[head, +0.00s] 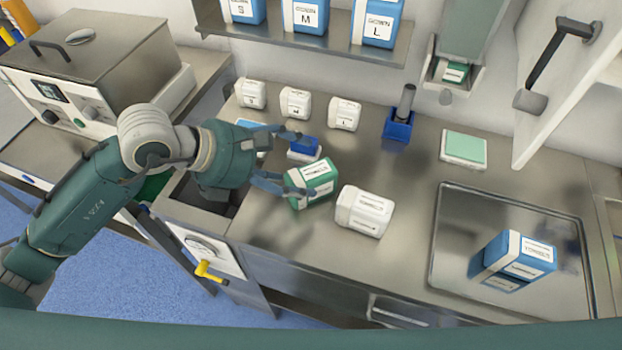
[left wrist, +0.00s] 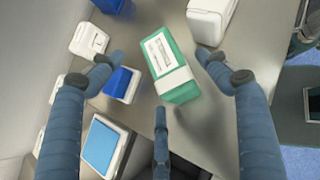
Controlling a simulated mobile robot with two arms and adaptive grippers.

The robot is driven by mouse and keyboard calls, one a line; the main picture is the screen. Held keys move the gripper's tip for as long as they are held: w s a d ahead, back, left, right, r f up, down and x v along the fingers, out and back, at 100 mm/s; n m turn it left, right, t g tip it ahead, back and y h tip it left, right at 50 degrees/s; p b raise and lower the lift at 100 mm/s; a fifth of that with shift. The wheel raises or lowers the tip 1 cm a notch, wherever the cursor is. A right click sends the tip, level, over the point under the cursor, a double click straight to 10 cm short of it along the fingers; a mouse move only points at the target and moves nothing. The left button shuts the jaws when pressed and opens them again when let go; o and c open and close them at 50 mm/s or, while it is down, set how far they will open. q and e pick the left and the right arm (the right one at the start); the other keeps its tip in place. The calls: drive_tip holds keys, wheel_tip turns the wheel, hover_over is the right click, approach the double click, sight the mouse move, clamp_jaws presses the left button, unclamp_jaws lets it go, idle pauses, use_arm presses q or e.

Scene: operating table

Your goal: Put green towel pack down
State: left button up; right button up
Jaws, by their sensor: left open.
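The green towel pack (head: 316,180), with a white labelled band, is on or just above the steel counter, left of a white pack. Whether its base fully touches the counter is unclear. My left gripper (head: 297,163) is open beside it, with one finger close to its left edge. In the left wrist view the green pack (left wrist: 172,72) shows between the spread fingers of my left gripper (left wrist: 158,70), turned at a slant. I see gaps on both sides of it there. My right gripper is not in view.
A white pack (head: 364,212) stands close to the right. A small blue box (head: 304,148) and a row of white packs are behind. A steel tray (head: 450,270) holds a blue pack (head: 515,256). A shelf with gown packs hangs above. Counter space right of the white pack is clear.

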sight(309, 174)
use_arm(q)
drive_tip(key=p+x, duration=0.1)
drive_tip(key=x, duration=0.2)
drive_tip(key=shift+d+f+p, duration=0.25)
drive_tip(key=shift+p, duration=0.05)
drive_tip(key=shift+w+d+f, duration=0.2)
drive_tip(key=shift+d+f, duration=0.1)
drive_tip(key=shift+f, duration=0.15)
drive_tip(key=c, duration=1.2)
drive_tip(key=shift+c, duration=1.3)
drive_tip(key=shift+r, duration=0.15)
